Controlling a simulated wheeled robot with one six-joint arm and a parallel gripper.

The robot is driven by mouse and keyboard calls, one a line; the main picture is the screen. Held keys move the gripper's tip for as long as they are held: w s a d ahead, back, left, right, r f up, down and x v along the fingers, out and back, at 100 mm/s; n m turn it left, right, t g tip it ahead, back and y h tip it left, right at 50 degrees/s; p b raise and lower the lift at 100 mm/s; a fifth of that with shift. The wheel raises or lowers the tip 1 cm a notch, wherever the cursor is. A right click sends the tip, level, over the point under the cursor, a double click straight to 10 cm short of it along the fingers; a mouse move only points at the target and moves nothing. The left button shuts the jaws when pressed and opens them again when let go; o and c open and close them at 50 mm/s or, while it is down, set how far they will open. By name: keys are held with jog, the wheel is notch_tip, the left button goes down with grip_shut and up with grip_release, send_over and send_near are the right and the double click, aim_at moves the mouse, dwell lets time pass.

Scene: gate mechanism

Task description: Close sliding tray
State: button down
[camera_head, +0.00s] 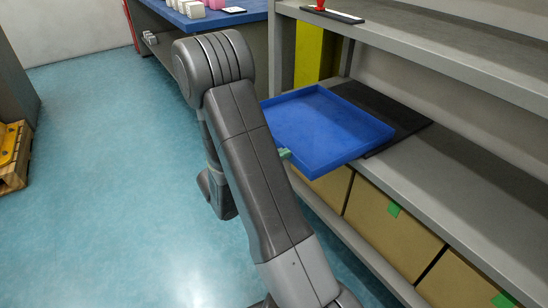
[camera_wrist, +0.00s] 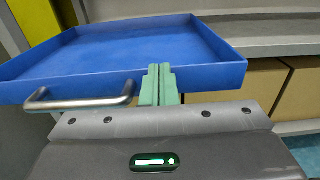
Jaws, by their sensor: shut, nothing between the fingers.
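The sliding tray is a shallow blue tray (camera_head: 325,128) on the shelf, pulled out so that its front part sticks out past the shelf edge. It fills the upper part of the wrist view (camera_wrist: 140,48). A metal bar handle (camera_wrist: 80,98) is on its front wall, left of my fingers. My gripper (camera_wrist: 159,74) has green fingers, shut and empty, at the tray's front wall and right of the handle. I cannot tell whether the fingertips touch the wall. In the head view, my gripper (camera_head: 284,153) shows only a green tip beside the tray's front edge; my arm hides the rest.
A black base (camera_head: 395,108) lies on the shelf behind the tray. Cardboard boxes (camera_head: 375,222) with green tags stand below the shelf. An upper shelf (camera_head: 440,55) runs above. A blue-topped table (camera_head: 210,20) is at the back.

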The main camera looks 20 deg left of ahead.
aim_at(337, 139)
jog(key=x, duration=2.1)
jog(key=shift+w+d, duration=0.4)
jog(key=shift+w+r, duration=0.15)
jog(key=shift+r, duration=0.05)
